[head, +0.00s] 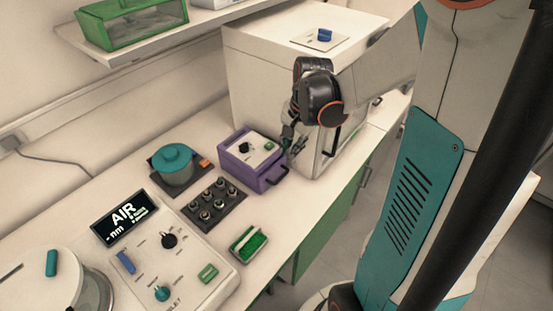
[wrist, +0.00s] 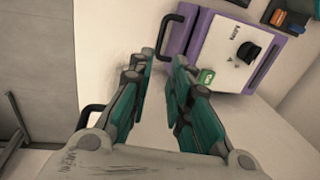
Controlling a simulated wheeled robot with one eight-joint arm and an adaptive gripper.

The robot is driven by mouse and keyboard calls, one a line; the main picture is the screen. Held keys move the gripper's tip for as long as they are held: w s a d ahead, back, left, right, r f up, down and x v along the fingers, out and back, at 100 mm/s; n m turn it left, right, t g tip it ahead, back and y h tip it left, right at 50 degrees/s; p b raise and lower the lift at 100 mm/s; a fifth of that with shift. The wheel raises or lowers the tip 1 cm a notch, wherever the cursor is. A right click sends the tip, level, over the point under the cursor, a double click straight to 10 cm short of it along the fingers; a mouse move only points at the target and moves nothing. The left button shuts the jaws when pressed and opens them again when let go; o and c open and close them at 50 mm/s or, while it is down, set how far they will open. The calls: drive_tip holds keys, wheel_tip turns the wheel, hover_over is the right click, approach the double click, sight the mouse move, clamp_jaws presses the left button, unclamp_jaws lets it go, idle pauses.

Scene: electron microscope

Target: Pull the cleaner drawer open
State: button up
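The cleaner (head: 262,172) is a purple box with a white top panel, a black knob and a green button, standing on the bench. It also shows at the upper right of the wrist view (wrist: 228,82). Its drawer front bears a black bar handle (head: 279,176), which also shows in the wrist view (wrist: 170,34). The drawer looks shut. My gripper (head: 294,144) is beside the cleaner's right side and above the bench in the head view. In the wrist view its two teal fingers (wrist: 160,66) are apart with nothing between them; the handle lies beyond the tips, not touched.
A tall white cabinet (head: 268,70) with a dark handle stands close behind my gripper. A teal-lidded pot (head: 174,165), a dark rack of several small pieces (head: 214,203) and a green-filled tray (head: 248,242) are nearby. Bare floor lies beyond the bench's front edge.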

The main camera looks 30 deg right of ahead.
sight(283, 175)
drive_tip(key=f+b, duration=0.1)
drive_tip(key=f, duration=0.3)
drive_tip(key=w+f+b, duration=0.1)
drive_tip(key=f+b, duration=0.1)
drive_tip(key=f, duration=0.2)
drive_tip(key=w+a+f+b, duration=0.1)
drive_tip(key=f+b, duration=0.1)
drive_tip(key=f, duration=0.2)
drive_tip(key=shift+w+f, duration=0.1)
drive_tip(key=shift+f, duration=0.25)
drive_tip(key=shift+c, duration=0.3)
clamp_jaws()
